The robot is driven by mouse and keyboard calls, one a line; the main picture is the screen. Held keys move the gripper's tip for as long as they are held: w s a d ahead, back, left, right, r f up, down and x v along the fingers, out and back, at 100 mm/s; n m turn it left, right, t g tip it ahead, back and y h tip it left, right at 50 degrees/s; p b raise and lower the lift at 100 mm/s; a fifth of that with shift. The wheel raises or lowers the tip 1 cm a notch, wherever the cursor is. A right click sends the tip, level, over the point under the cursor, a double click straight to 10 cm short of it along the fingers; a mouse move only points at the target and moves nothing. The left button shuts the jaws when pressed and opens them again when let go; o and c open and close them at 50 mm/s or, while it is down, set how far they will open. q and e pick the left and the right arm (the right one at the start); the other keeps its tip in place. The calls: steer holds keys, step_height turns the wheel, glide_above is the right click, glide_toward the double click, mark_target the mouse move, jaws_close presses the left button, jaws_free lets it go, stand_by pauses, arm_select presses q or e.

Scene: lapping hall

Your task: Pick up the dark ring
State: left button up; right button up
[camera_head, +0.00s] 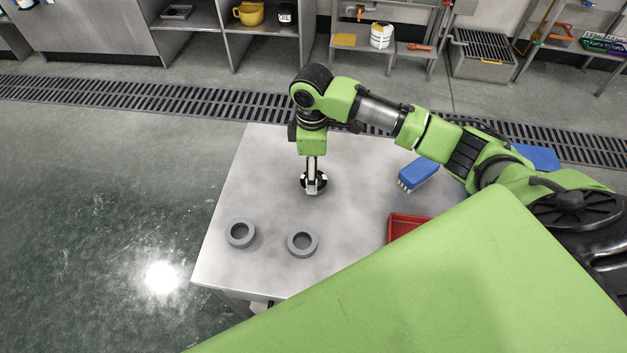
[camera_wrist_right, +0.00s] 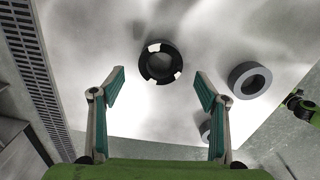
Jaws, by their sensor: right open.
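The dark ring (camera_head: 322,183) lies on the metal table, partly hidden behind my right gripper (camera_head: 313,186) in the head view. In the right wrist view the dark ring (camera_wrist_right: 147,70) is black with white patches and lies flat. There my right gripper (camera_wrist_right: 160,75) is open, its fingers to either side of the ring in the picture. The fingers are apart from it and hold nothing.
Two grey rings (camera_head: 240,233) (camera_head: 302,242) lie nearer the table's front edge. A blue brush (camera_head: 418,173) and a red tray (camera_head: 405,228) are at the right. The table (camera_head: 250,180) is clear left of the dark ring.

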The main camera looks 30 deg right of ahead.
mark_target(321, 176)
step_height(321, 176, down, 4)
steer(key=shift+s+d+r+p, duration=0.15)
steer(key=shift+r+p, duration=0.05)
steer(key=shift+p, duration=0.15)
steer(key=shift+f, duration=0.25)
steer(key=c, duration=1.3)
arm_select(q)
steer(key=shift+s+d+r, duration=0.15)
steer(key=shift+s+r, duration=0.35)
steer(key=shift+s, duration=0.15)
arm_select(e)
steer(key=shift+r, duration=0.15)
